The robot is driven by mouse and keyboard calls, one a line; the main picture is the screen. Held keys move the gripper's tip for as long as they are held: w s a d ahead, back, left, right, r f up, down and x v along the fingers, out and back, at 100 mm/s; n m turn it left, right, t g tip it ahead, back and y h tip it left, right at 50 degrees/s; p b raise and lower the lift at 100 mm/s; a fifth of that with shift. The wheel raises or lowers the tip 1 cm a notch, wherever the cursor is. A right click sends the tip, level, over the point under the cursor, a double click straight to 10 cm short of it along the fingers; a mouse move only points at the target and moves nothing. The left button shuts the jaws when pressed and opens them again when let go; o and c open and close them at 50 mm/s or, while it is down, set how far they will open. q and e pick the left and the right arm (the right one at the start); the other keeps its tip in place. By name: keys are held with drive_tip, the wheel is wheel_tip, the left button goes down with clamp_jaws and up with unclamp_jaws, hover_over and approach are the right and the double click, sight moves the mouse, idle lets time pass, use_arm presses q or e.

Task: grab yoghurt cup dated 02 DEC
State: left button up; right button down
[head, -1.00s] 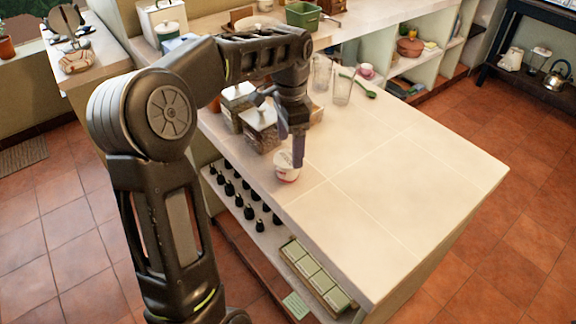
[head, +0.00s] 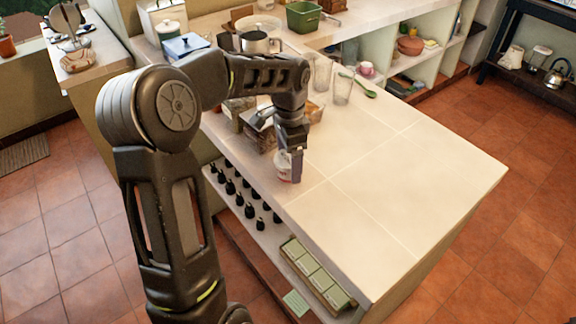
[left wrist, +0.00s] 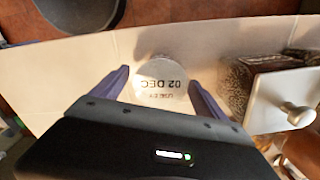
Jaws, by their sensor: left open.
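The yoghurt cup (head: 283,172) is small and white and stands on the counter near its left edge. In the left wrist view the cup's lid (left wrist: 160,88) shows the print "02 DEC" upside down, with "USE BY" beside it. My left gripper (head: 291,168) is down at the cup and partly hides it. In the left wrist view its two purple fingers (left wrist: 158,90) are spread apart, one on each side of the cup, with visible space between finger and lid. My right gripper is in none of the views.
Small black bottles (head: 247,211) fill the shelf below. The counter (head: 400,180) to the right is clear.

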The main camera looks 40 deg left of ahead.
sight(289, 158)
idle(0.3)
use_arm(q)
drive_tip(key=c, duration=1.5)
drive_tip(key=shift+o, duration=0.2)
drive_tip(key=shift+r, duration=0.15)
wheel_tip(289, 158, up, 10)
drive_tip(key=shift+f+b, duration=0.1)
drive_tip(key=shift+b, duration=0.25)
